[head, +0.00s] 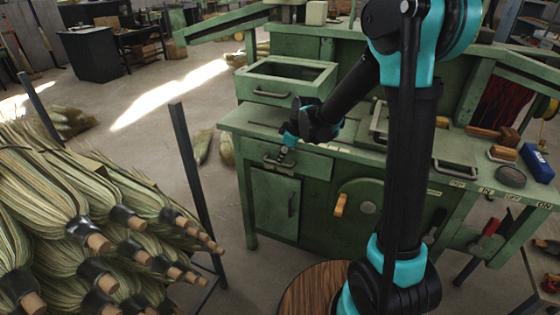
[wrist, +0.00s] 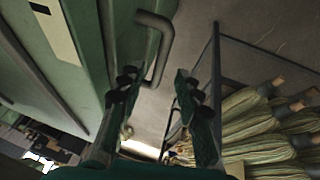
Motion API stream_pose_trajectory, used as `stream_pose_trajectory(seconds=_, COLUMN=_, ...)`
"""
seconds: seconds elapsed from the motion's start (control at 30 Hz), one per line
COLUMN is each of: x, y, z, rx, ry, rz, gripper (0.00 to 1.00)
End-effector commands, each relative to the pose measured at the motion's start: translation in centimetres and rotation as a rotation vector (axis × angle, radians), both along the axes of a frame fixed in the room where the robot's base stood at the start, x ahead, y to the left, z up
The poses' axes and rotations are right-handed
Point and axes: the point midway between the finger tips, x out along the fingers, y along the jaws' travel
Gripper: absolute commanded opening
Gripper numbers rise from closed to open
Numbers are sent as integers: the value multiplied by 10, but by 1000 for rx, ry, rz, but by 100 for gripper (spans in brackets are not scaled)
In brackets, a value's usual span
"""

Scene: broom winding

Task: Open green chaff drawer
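The green winding bench (head: 270,120) has a drawer front (head: 313,163) just under its worktop, with a bar handle (head: 274,161) at its left part. The drawer looks closed. My gripper (head: 284,154) is at this handle in the head view and partly covers it. In the wrist view my gripper (wrist: 157,95) has its two fingers apart, and a grey bar handle (wrist: 168,40) on a green front lies ahead, in the gap between them. I cannot tell whether the fingers touch it. No chaff drawer label is readable.
An open-topped green box (head: 285,72) with its own handle stands on the worktop's back left. A cupboard door (head: 275,205) is below the drawer.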

Motion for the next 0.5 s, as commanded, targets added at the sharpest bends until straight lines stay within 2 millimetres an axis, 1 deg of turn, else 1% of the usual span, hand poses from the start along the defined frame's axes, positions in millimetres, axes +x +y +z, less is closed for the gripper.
stream_pose_trajectory(seconds=0.1, x=5, y=5, z=-15, rx=0, ry=0, rz=0, gripper=34)
stream_pose_trajectory(seconds=0.2, x=8, y=8, z=-24, rx=0, ry=0, rz=0, gripper=34)
stream_pose_trajectory(seconds=0.33, x=10, y=10, z=-31, rx=0, ry=0, rz=0, gripper=34)
stream_pose_trajectory(seconds=0.5, x=11, y=11, z=-34, rx=0, ry=0, rz=0, gripper=34)
